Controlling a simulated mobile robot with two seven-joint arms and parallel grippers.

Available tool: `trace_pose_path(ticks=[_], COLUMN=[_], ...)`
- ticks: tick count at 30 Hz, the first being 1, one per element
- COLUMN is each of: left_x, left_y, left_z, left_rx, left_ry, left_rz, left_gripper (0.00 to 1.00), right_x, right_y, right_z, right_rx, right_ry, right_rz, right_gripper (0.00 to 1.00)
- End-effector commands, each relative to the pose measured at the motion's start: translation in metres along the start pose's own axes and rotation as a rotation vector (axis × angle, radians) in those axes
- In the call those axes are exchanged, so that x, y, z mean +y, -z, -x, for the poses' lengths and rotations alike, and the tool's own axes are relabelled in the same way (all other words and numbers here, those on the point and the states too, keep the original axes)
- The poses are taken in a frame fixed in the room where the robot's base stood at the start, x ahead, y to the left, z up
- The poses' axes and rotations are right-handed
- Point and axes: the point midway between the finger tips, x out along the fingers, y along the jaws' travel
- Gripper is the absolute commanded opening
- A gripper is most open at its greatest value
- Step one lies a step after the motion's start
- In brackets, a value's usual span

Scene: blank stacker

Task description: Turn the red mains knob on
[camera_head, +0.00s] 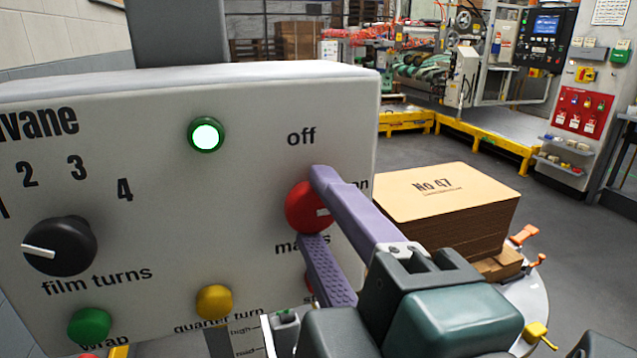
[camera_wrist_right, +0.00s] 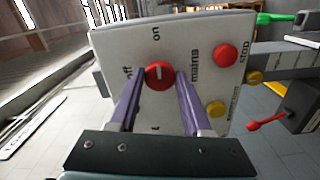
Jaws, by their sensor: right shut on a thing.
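The red mains knob (camera_head: 303,208) is on the right of the pale control panel (camera_head: 250,240). My right gripper (camera_head: 318,208) is shut on it, with one purple finger above and one below. In the right wrist view the red knob (camera_wrist_right: 158,76) sits between the fingertips of my right gripper (camera_wrist_right: 160,80). The knob's white mark points right in the head view, and up towards the "on" label in the right wrist view. The "off" label is above the knob in the head view. A green lamp (camera_head: 206,134) on the panel is lit. My left gripper is out of view.
A black film turns knob (camera_head: 60,246), a green button (camera_head: 90,324) and a yellow button (camera_head: 214,302) are on the same panel. A red stop button (camera_wrist_right: 225,55) shows in the right wrist view. A cardboard stack (camera_head: 450,195) stands behind, to the right.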

Motion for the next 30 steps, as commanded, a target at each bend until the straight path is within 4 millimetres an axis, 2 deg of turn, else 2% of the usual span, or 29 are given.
trace_pose_path(ticks=[9,10,17,25,30], left_x=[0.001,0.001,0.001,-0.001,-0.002], left_y=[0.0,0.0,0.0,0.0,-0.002], left_z=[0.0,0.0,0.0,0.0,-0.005], left_rx=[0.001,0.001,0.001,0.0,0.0], left_ry=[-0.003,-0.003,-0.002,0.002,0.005], left_rz=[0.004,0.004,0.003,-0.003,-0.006], left_gripper=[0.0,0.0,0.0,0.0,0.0], right_x=[0.0,0.0,0.0,0.0,-0.003], right_y=[0.0,0.0,0.0,0.0,0.0], right_z=[0.0,0.0,0.0,0.001,0.017], right_rx=[0.001,0.001,0.0,0.0,0.0], right_ry=[-0.001,-0.001,0.0,0.0,0.002], right_rz=[-0.006,-0.006,-0.004,-0.002,-0.003], right_gripper=[0.0,0.52,0.78,0.79,0.79])
